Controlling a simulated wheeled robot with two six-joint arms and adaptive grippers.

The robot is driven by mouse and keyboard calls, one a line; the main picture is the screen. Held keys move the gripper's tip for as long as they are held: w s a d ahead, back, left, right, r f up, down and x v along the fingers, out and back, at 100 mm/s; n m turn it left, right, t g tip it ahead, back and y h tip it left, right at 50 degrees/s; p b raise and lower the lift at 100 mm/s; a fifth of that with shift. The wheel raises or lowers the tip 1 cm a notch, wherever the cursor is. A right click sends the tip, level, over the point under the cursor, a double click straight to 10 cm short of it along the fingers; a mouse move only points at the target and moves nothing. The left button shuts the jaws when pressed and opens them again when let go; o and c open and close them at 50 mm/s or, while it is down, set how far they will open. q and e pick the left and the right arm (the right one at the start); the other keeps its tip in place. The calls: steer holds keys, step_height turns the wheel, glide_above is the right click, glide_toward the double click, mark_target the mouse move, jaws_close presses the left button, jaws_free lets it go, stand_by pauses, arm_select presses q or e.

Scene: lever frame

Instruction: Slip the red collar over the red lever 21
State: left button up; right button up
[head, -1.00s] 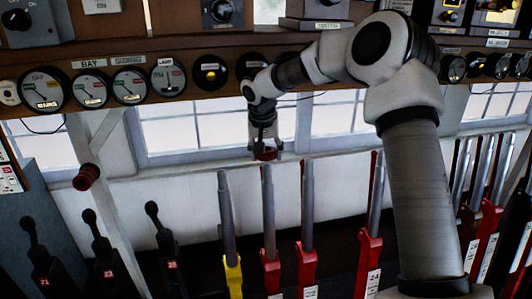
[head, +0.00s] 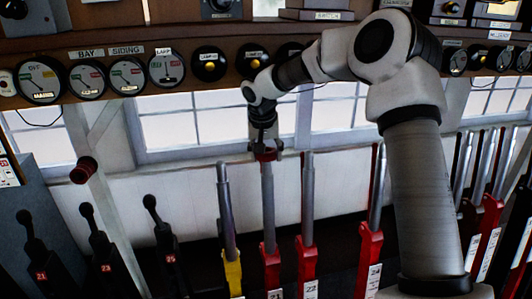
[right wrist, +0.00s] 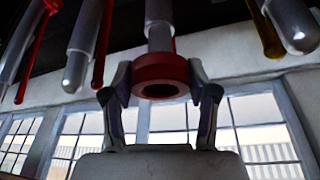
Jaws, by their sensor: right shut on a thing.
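The red collar (head: 266,156) is a short thick ring. My right gripper (head: 264,146) is shut on it, with a finger at each side in the right wrist view (right wrist: 160,92). Red lever 21 (head: 268,205) has a grey steel handle standing upright directly below the collar in the head view. In the right wrist view its handle (right wrist: 159,20) runs to the far side of the collar (right wrist: 160,77). The collar's near opening is dark. I cannot tell whether the lever's tip is inside the ring. My left gripper is not in view.
A yellow lever (head: 226,210) stands just left of lever 21, and red lever 22 (head: 308,205) just right. Several short black levers (head: 105,245) stand at the left. A shelf with dials (head: 127,75) runs behind, above the windows.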

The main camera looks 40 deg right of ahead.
steer(key=shift+s+a+f+b, duration=0.1)
steer(key=shift+s+f+b, duration=0.05)
steer(key=shift+f+b, duration=0.65)
steer(key=shift+s+f+b, duration=0.1)
steer(key=shift+f+b, duration=0.5)
steer(key=shift+f, duration=0.25)
steer(key=o, duration=1.1)
steer(key=shift+o, duration=0.2)
steer(key=shift+o, duration=0.7)
